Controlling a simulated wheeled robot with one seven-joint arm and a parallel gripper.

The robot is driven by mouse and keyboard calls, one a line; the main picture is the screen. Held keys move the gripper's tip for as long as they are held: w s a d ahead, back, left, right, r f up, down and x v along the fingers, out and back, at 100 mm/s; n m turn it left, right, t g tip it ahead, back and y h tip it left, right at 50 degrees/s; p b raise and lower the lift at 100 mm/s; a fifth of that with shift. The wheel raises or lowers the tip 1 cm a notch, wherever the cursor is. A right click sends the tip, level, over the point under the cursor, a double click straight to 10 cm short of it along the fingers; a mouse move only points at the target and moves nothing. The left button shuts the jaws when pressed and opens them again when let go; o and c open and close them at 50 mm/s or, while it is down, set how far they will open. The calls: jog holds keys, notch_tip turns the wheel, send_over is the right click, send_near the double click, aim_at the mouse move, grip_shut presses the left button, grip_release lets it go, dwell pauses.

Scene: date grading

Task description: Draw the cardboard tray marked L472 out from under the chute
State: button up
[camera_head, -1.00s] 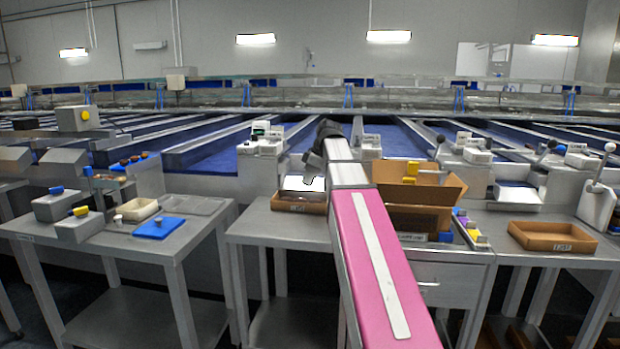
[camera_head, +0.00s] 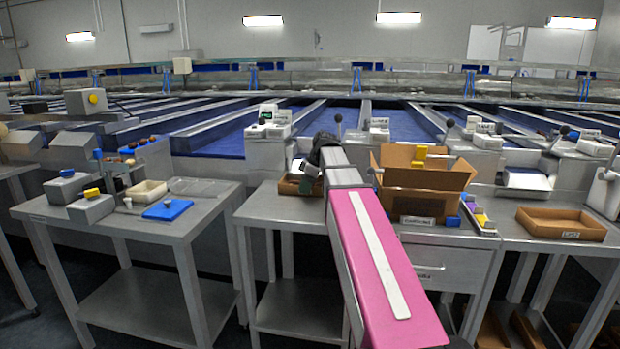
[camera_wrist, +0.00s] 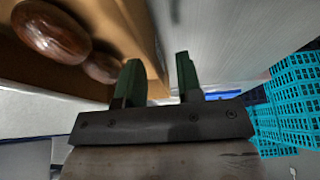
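A shallow brown cardboard tray (camera_head: 288,187) sits on the middle table below the chute, largely hidden behind my wrist in the head view. Its marking cannot be read now. In the wrist view, a tan cardboard wall (camera_wrist: 148,35) runs toward my gripper (camera_wrist: 160,75), with large brown dates inside at left. The two green fingers are apart, and the wall's edge shows between them. I cannot tell whether either finger touches it. In the head view my gripper (camera_head: 310,178) is at the tray, its fingertips unclear.
An open cardboard box (camera_head: 422,205) with yellow blocks stands just right of my arm. Another shallow tray (camera_head: 560,226) lies on the right table, its label too small to read surely. A blue tray (camera_head: 167,209) lies on the left table. Cyan crates (camera_wrist: 295,95) show in the wrist view.

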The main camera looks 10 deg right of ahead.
jog(key=shift+w+a+f, duration=0.1)
jog(key=shift+a+f, duration=0.05)
jog(key=shift+f, duration=0.25)
grip_shut()
